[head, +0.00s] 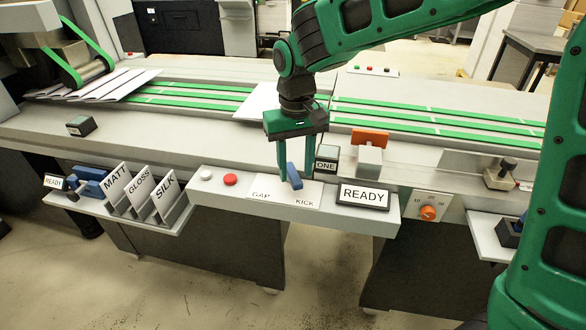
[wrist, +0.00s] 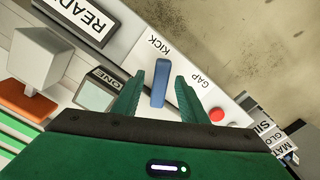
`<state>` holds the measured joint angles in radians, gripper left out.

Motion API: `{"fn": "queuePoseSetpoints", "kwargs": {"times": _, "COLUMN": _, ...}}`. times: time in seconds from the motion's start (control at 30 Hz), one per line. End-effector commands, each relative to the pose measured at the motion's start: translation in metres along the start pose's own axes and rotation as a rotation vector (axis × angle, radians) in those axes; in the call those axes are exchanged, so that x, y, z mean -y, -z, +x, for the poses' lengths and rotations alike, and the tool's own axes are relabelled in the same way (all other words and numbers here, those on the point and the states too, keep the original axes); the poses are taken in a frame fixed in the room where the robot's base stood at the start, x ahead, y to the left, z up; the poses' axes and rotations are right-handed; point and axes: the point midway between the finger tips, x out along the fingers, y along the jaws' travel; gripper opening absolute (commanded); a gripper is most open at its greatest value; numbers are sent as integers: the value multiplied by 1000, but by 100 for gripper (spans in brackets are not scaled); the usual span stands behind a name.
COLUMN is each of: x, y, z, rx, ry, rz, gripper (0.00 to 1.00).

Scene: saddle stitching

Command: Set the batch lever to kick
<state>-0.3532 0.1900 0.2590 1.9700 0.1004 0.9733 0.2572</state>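The batch lever (head: 292,175) is a blue handle on a white plate (head: 272,194) marked GAP on the left and KICK on the right in the head view. Its top tilts slightly left, toward the GAP side. My gripper (head: 295,166) points down over the lever with its fingers apart. In the wrist view the lever (wrist: 159,90) stands between the two fingers of my gripper (wrist: 160,77), with a gap visible on both sides. The KICK label (wrist: 158,44) and the GAP label (wrist: 202,79) are both readable there.
A READY sign (head: 362,195) stands right of the plate, and a small ONE block (head: 326,159) is behind it. White and red (head: 230,180) buttons are to the left. A rack with MATT, GLOSS and SILK cards (head: 139,192) is farther left.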

Motion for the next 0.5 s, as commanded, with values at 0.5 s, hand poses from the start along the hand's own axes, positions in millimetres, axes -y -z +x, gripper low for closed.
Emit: {"fn": "queuePoseSetpoints", "kwargs": {"times": 0.5, "x": -2, "y": 5, "z": -86, "rx": -4, "ry": 1, "rz": 3, "gripper": 39}}
